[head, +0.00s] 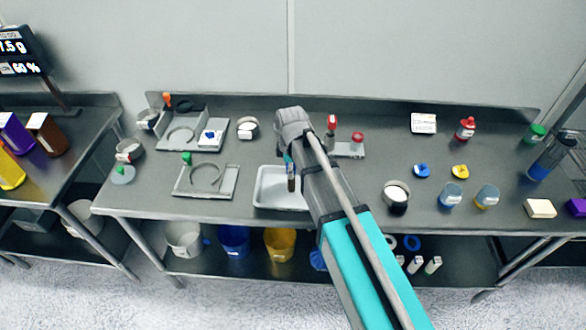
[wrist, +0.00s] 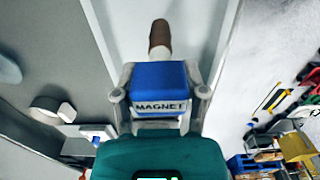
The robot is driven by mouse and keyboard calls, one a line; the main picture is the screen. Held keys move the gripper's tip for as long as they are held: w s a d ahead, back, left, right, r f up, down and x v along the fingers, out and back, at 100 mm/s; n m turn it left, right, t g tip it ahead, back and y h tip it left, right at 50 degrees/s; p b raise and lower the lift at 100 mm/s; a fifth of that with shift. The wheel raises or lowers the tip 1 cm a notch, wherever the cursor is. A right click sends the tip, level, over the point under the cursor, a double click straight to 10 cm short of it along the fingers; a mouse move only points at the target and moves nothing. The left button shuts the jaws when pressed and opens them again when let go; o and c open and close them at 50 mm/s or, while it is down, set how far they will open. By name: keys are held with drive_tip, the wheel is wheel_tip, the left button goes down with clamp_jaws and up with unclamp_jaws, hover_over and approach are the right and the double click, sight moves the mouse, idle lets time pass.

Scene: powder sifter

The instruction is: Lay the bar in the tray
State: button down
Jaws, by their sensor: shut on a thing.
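The bar has a blue block labelled MAGNET (wrist: 160,76) and a brown rod end (wrist: 160,36) in the wrist view. My gripper (wrist: 160,98) is shut on the blue block, one finger on each side. In the head view my gripper (head: 289,162) is above the white tray (head: 263,201), and the brown end of the bar (head: 291,184) hangs down over the tray's inside. The tray also fills the upper middle of the wrist view (wrist: 195,25). I cannot tell whether the bar touches the tray floor. My arm hides the tray's right part.
Left of the tray stands a grey fixture with a ring (head: 206,181) and a green knob. A white-topped cup (head: 247,128) is behind it. A dark cup with white powder (head: 397,196) stands right of my arm. The bench's front edge is close to the tray.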

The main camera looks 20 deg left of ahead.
drive_tip(key=shift+c, duration=0.7)
unclamp_jaws()
drive_tip(key=shift+r, duration=0.15)
wheel_tip(320, 180, up, 12)
drive_tip(key=p, duration=1.2)
idle(0.5)
drive_tip(key=s+d+m, duration=0.3)
drive_tip(key=d+m, duration=0.7)
drive_tip(key=d, duration=0.8)
drive_tip(key=s+d+m, duration=0.3)
drive_tip(key=d+m, duration=0.7)
drive_tip(key=d, duration=0.9)
drive_tip(key=shift+m, duration=0.4)
drive_tip(key=shift+d, duration=0.1)
